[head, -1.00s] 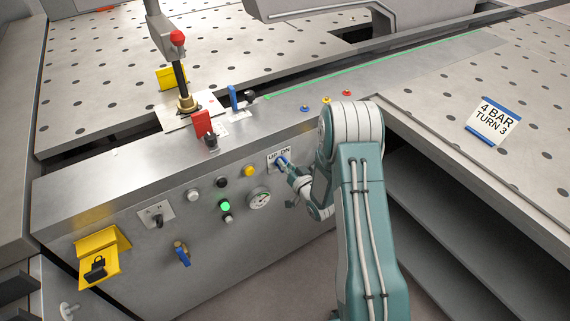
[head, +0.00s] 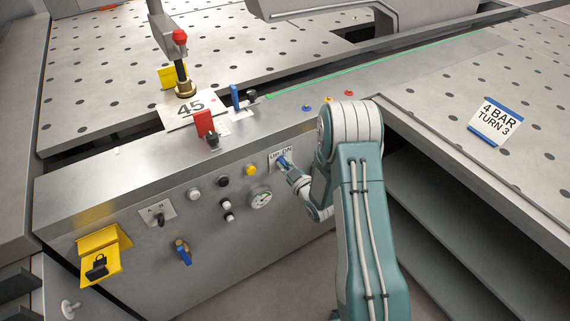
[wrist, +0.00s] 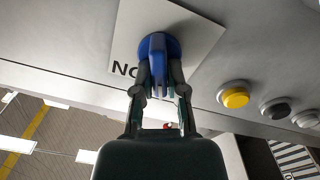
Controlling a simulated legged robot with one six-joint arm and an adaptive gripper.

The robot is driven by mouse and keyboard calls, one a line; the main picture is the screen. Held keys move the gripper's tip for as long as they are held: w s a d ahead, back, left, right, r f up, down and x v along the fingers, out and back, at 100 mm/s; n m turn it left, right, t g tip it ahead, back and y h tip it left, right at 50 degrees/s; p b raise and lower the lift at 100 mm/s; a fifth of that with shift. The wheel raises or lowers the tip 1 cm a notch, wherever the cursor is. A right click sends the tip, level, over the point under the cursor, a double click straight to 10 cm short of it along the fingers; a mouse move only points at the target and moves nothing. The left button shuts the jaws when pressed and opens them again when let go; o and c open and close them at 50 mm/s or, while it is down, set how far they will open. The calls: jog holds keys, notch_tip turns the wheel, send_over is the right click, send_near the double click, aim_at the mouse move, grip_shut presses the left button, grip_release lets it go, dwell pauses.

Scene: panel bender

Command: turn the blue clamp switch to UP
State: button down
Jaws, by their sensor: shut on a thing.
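The blue clamp switch (head: 281,161) sits on a white label plate on the front panel, marked "UP DN" in the head view. In the wrist view the switch (wrist: 157,46) is a round blue knob with a raised grip bar. My gripper (wrist: 159,82) has its fingers on both sides of the bar and is shut on it. In the head view my gripper (head: 287,169) is small, and the exact angle of the switch is hard to read. In the wrist view part of the label plate (wrist: 205,28) is hidden behind the knob and fingers.
Yellow (head: 250,170), black and white buttons and a round gauge (head: 261,199) are left of the switch. A clamp post (head: 186,88) stands above a white sheet (head: 188,110) marked "45". A red block (head: 204,123) and blue lever (head: 234,97) are on the ledge.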

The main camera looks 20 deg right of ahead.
jog(key=shift+a+n, duration=0.1)
jog(key=shift+n, duration=0.5)
jog(key=c, duration=0.7)
grip_release()
jog(key=v, duration=1.2)
jog(key=shift+w, duration=0.1)
